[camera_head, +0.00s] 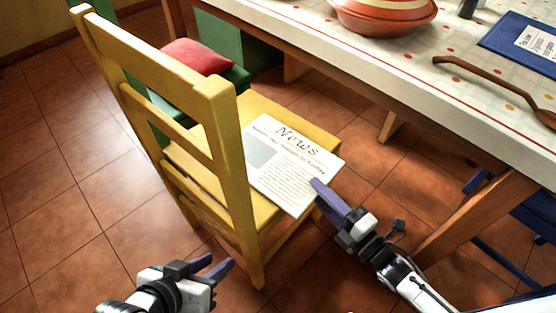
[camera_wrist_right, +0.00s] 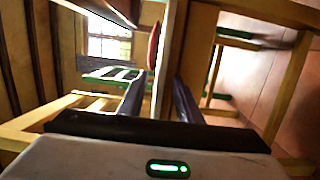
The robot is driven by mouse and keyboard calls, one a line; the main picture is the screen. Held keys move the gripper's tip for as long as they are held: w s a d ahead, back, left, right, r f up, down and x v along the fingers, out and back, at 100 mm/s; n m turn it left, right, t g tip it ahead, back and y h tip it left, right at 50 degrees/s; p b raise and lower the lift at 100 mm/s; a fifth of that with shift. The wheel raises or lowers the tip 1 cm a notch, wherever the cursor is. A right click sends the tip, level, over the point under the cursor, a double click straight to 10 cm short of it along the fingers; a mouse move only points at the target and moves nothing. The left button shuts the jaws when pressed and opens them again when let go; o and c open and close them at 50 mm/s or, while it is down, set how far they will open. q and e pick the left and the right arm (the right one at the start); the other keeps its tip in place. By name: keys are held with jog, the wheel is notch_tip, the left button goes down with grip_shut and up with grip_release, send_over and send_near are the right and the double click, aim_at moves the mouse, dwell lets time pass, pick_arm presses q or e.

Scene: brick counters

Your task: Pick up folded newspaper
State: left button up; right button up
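The folded newspaper (camera_head: 292,165), white with "News" printed on it, lies on the yellow chair's seat (camera_head: 262,112), with its near corner sticking out past the seat edge. My right gripper (camera_head: 322,192) is at that corner, one purple finger overlapping the paper. In the right wrist view its two fingers (camera_wrist_right: 158,100) stand apart, with the pale edge of the newspaper (camera_wrist_right: 163,70) running between them. I cannot tell whether either finger touches it. My left gripper (camera_head: 212,266) is open and empty, low in front of the chair.
The yellow chair's backrest (camera_head: 165,95) rises left of the newspaper. The table (camera_head: 400,75) stands at right with a terracotta pot (camera_head: 385,15), a wooden spoon (camera_head: 490,80) and a blue folder (camera_head: 520,42). A green chair (camera_head: 225,45) with a red cushion (camera_head: 196,57) is behind. Left floor is clear.

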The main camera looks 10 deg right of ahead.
jog(key=shift+x, duration=1.05)
jog(key=shift+a, duration=0.1)
jog(key=c, duration=0.8)
jog(key=shift+r, duration=0.1)
jog(key=shift+r, duration=0.15)
